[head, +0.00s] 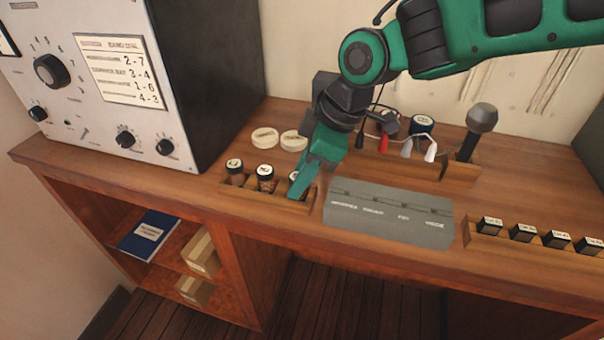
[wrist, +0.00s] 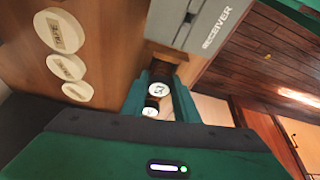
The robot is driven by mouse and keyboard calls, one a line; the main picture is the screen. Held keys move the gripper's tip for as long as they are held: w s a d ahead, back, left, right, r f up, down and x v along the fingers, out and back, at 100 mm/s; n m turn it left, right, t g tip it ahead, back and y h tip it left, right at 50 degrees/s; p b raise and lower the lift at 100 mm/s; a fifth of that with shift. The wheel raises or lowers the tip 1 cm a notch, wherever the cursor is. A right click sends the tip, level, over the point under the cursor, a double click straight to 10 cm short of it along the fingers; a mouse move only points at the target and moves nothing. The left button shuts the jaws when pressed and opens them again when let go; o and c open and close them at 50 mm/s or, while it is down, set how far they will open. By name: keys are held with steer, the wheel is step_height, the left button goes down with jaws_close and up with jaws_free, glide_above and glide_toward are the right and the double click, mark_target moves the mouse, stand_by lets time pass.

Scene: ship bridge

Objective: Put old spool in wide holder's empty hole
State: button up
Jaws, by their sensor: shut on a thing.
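My gripper (head: 303,184) is shut on a dark spool with a white round top (head: 294,176), at the right end of a small wooden rack (head: 272,197). In the wrist view my gripper (wrist: 158,98) has the white-topped spool (wrist: 158,89) between its fingers. Two more white-topped spools, one at the left (head: 235,170) and one in the middle (head: 265,178), stand upright in the same rack. Whether the held spool is fully seated or slightly raised I cannot tell. Which spool is old, and which rack is the wide holder, I cannot tell; no empty hole shows clearly.
A grey labelled box (head: 388,213) stands right of the small rack. White discs (head: 264,138) lie behind it. A rack of black square-topped items (head: 522,233) is at right. A back holder (head: 400,165) has cables and clips. A large instrument cabinet (head: 105,85) stands left.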

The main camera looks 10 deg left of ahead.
steer(key=o, duration=1.1)
steer(key=shift+o, duration=0.2)
steer(key=v, duration=1)
steer(key=shift+r, duration=0.35)
steer(key=shift+d, duration=0.1)
